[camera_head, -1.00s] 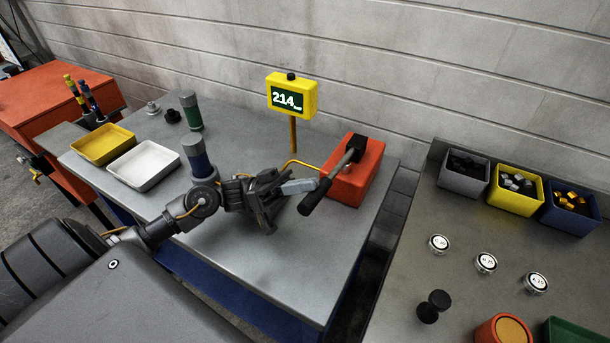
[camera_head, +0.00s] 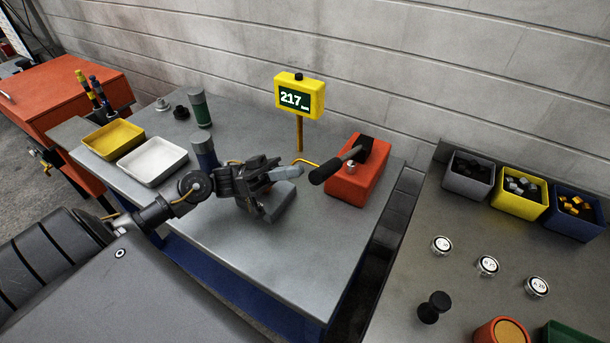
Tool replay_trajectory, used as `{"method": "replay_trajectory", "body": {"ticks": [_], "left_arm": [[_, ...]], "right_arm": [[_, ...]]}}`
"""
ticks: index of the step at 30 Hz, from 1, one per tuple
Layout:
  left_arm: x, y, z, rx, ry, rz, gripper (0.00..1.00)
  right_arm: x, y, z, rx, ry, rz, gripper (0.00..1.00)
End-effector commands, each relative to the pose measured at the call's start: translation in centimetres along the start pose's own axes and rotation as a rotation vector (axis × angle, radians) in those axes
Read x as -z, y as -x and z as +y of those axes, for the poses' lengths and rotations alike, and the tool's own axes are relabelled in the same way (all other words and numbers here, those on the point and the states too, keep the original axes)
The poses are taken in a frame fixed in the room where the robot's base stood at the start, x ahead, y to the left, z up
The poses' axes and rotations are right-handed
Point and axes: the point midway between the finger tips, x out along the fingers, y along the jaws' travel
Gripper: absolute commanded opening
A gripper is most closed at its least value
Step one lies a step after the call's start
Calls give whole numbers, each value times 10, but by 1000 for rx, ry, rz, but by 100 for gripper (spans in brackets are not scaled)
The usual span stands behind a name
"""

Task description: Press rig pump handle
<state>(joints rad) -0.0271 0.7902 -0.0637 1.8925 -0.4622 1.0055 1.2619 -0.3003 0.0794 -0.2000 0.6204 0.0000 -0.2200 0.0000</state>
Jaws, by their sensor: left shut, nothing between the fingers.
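The red-orange pump (camera_head: 360,184) stands on the grey bench. Its dark handle (camera_head: 327,172) slopes from the pump's top toward the left, ending in a thick black grip. The yellow display (camera_head: 299,97) on a post behind reads 217. My left gripper (camera_head: 292,172) is shut and empty, just left of the grip. Its fingertips look apart from the grip, though the exact distance is hard to tell. My right gripper is not in view.
A yellow tray (camera_head: 113,139) and a white tray (camera_head: 152,163) sit at the bench's left. A green-banded cylinder (camera_head: 201,109) and a blue-banded cylinder (camera_head: 205,152) stand behind my left arm. A second bench (camera_head: 400,290) at the right carries bins and gauges.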

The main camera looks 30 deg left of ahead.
Motion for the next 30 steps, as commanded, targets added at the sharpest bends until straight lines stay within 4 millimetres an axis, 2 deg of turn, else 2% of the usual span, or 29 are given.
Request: {"method": "replay_trajectory", "body": {"ticks": [1,6,12,24,26,30], "left_arm": [[-4,13,-2,3,1,-2,0],[-3,39,-3,1,0,-1,0],[0,53,-4,1,-1,0,0],[3,53,-3,1,0,0,0],[10,49,-2,5,7,-1,0],[36,33,-1,31,51,-2,0]], "right_arm": [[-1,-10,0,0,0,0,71],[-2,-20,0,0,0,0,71],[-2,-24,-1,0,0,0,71],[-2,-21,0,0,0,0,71],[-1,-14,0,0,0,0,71],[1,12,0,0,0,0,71]]}}
